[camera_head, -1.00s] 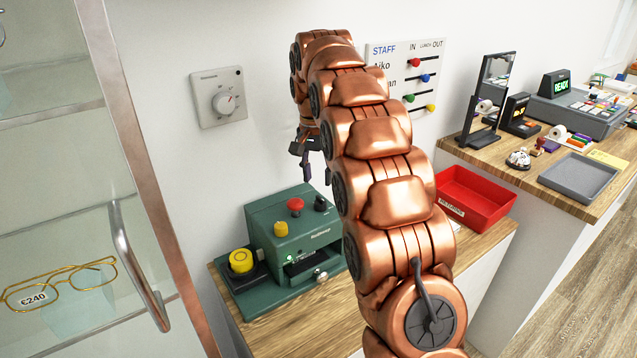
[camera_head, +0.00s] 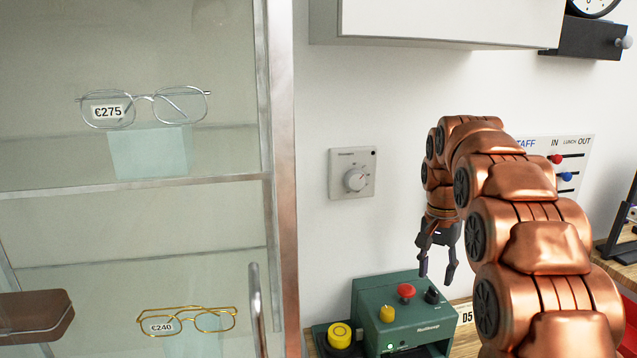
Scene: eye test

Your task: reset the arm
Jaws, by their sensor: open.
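My gripper (camera_head: 437,272) hangs at the end of my copper-coloured arm, fingers pointing down. It is open, and nothing shows between its fingers. In the picture it is just above and right of the red knob on the green machine (camera_head: 417,328); I cannot tell how far apart they are in depth. The arm curves up from the lower right and then down to the gripper. It hides part of the staff board (camera_head: 570,200) and most of the counter on the right.
A glass cabinet (camera_head: 279,180) with silver glasses (camera_head: 145,106) and gold glasses (camera_head: 190,320) fills the left. A thermostat (camera_head: 352,173) is on the white wall. A white wall cupboard (camera_head: 430,22) hangs above. The wall between thermostat and arm is clear.

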